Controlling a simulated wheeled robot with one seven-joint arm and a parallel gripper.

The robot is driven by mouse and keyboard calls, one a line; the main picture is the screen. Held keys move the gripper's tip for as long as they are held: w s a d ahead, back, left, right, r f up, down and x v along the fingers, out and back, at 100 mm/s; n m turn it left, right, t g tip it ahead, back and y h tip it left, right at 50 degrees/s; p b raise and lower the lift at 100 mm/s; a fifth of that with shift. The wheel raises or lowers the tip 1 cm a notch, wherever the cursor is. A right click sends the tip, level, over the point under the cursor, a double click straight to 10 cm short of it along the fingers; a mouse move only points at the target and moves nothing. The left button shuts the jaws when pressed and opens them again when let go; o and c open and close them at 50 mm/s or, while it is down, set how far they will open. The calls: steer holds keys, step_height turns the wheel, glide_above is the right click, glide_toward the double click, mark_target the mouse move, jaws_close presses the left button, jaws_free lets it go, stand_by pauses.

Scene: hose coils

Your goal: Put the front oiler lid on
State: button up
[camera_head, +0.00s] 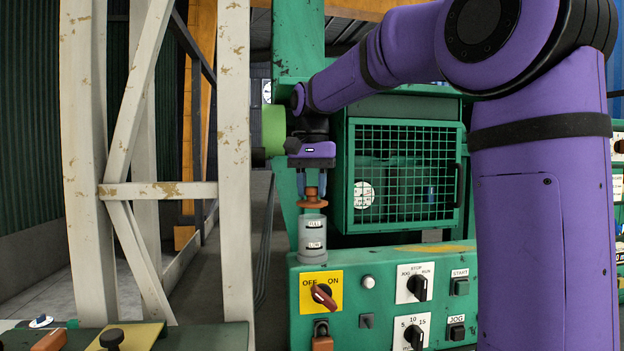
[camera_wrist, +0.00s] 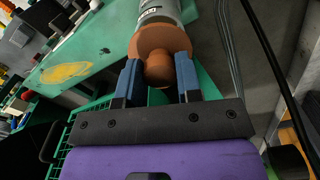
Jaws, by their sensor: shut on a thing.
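The lid (camera_head: 313,204) is an orange-brown disc with a round knob on top. My gripper (camera_head: 312,190) is shut on the knob and holds the lid level, directly over the oiler. The oiler (camera_head: 312,240) is an upright, clear grey cylinder marked FULL and LOW, on the green machine's top. The lid's underside is at or just above the oiler's rim; I cannot tell whether they touch. In the wrist view the knob of the lid (camera_wrist: 158,69) sits between the blue fingers, and the disc hides most of the oiler's top (camera_wrist: 160,13).
The green control panel (camera_head: 385,262) with knobs and buttons is below. A green mesh guard (camera_head: 405,175) stands close right of my gripper. Pale chipped posts (camera_head: 236,170) stand to the left. A bench (camera_head: 190,338) with small parts is at lower left.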

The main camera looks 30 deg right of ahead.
steer(key=shift+f, duration=0.4)
steer(key=shift+f, duration=0.95)
stand_by(0.5)
steer(key=o, duration=1)
step_height(320, 180, up, 11)
steer(key=shift+f, duration=0.1)
